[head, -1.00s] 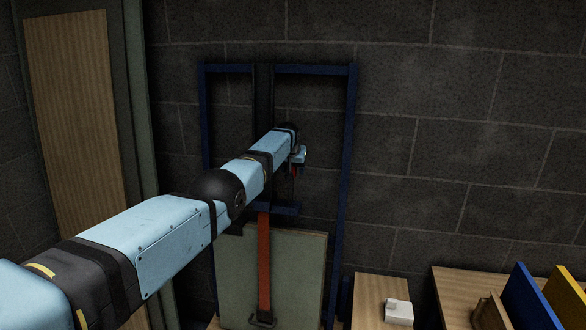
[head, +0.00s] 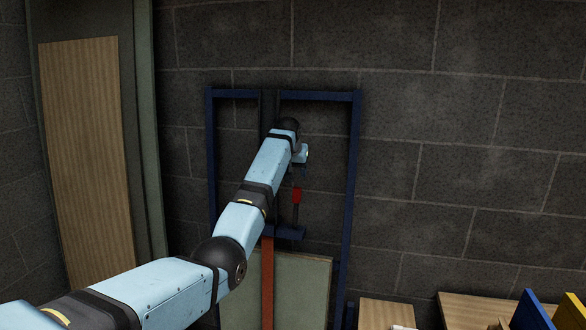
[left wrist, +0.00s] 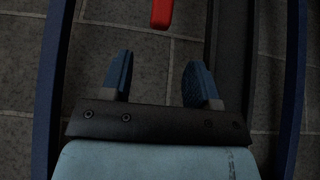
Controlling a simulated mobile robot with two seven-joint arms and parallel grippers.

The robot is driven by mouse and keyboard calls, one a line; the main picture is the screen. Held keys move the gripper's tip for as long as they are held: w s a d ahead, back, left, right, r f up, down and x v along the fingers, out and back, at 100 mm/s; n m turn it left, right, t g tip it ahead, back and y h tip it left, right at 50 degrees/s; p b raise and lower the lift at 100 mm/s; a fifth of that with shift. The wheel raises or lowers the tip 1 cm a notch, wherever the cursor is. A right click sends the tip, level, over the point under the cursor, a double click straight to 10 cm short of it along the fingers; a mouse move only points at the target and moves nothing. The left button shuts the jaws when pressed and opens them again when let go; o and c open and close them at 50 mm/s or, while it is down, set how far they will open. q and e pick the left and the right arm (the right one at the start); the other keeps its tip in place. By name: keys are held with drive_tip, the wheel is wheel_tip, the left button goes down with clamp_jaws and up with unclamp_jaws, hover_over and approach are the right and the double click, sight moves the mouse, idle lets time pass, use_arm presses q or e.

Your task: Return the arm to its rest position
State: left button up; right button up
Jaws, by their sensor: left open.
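My left arm reaches in from the lower left toward the blue frame (head: 354,170) on the wall. My left gripper shows small and dark in the head view (head: 301,155), in front of the frame's upper part. In the left wrist view my left gripper (left wrist: 159,80) has its two blue fingers wide apart with nothing between them. A red handle-like piece (left wrist: 161,12) lies beyond the fingertips, apart from them. It also shows in the head view (head: 296,196), below the gripper. My right gripper is not in view.
A grey-green panel (head: 303,285) stands low in the frame, with an orange-red strap (head: 267,285) in front. Wooden surfaces stand at the lower right, with blue (head: 531,312) and yellow (head: 568,312) panels. A wooden door-like panel (head: 90,150) is at left.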

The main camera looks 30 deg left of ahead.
use_arm(q)
drive_tip(key=shift+v, duration=0.9)
drive_tip(key=s+d+f+m+t, duration=0.1)
drive_tip(key=s+d+f, duration=0.2)
drive_tip(key=f, duration=0.8)
drive_tip(key=s+d+f+m, duration=0.1)
drive_tip(key=s+d+f, duration=0.2)
drive_tip(key=f, duration=0.9)
drive_tip(key=s+d+f+m+t+p, duration=0.1)
drive_tip(key=s+d+f, duration=0.3)
drive_tip(key=s+f, duration=0.3)
drive_tip(key=s+d+f+m+t, duration=0.1)
drive_tip(key=s+d+f+m, duration=0.1)
drive_tip(key=s+d+f, duration=0.35)
drive_tip(key=s+d+f+h, duration=0.1)
drive_tip(key=s+d, duration=0.3)
drive_tip(key=s, duration=0.7)
drive_tip(key=s+d+f+m+t+h, duration=0.1)
drive_tip(key=s+d, duration=0.3)
drive_tip(key=s, duration=0.7)
drive_tip(key=s+d+f+t+h, duration=0.1)
drive_tip(key=s+d+f+h, duration=0.2)
drive_tip(key=s, duration=0.9)
drive_tip(key=shift+d+f+m+p, duration=0.3)
drive_tip(key=shift+d+p, duration=0.15)
drive_tip(key=shift+d, duration=0.6)
